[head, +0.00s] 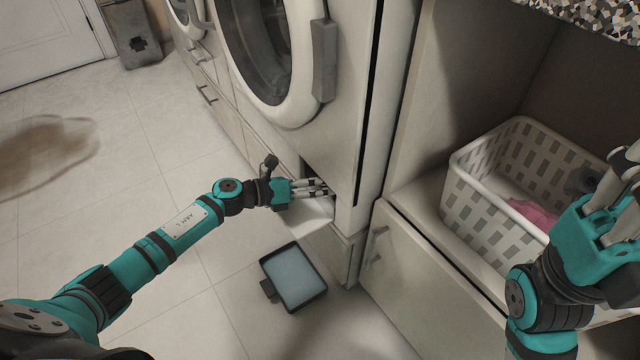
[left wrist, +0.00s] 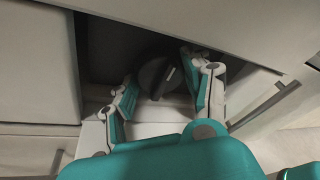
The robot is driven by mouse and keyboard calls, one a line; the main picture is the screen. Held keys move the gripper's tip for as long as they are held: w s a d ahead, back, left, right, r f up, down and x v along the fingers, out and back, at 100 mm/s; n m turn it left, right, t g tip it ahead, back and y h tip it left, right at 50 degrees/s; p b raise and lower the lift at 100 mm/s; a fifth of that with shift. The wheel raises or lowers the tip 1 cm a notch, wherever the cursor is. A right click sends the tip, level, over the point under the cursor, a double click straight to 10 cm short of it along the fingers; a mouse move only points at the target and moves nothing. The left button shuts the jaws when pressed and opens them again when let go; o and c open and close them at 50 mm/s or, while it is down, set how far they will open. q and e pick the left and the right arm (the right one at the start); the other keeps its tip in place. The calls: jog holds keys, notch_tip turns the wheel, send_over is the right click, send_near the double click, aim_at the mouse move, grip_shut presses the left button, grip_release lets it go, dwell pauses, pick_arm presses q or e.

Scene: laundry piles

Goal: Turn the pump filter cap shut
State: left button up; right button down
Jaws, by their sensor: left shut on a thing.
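The pump filter cap (left wrist: 158,77) is a dark round knob with a raised grip bar, set in the low dark opening of the washing machine (head: 345,95). My left gripper (head: 322,188) reaches into this opening. In the left wrist view its fingers (left wrist: 160,88) sit on both sides of the cap, shut on it. In the head view the cap is hidden behind the fingers and the machine's front. The small white flap (head: 308,217) hangs open below. My right gripper (head: 612,195) is at the right edge, partly cut off, with nothing seen in it.
A shallow dark tray (head: 266,262) with a pale bluish inside lies on the floor below the opening. A white laundry basket (head: 475,208) with pink and dark cloth stands at the right. A blurred brown shape (head: 45,150) is at the left. Floor at lower left is mostly clear.

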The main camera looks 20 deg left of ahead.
dwell(0.4)
pick_arm(q)
jog(key=o, duration=0.9)
jog(key=shift+s+a, duration=0.1)
jog(key=shift+a, duration=0.1)
jog(key=v, duration=1.1)
jog(key=shift+s+a, duration=0.2)
jog(key=shift+a, duration=0.05)
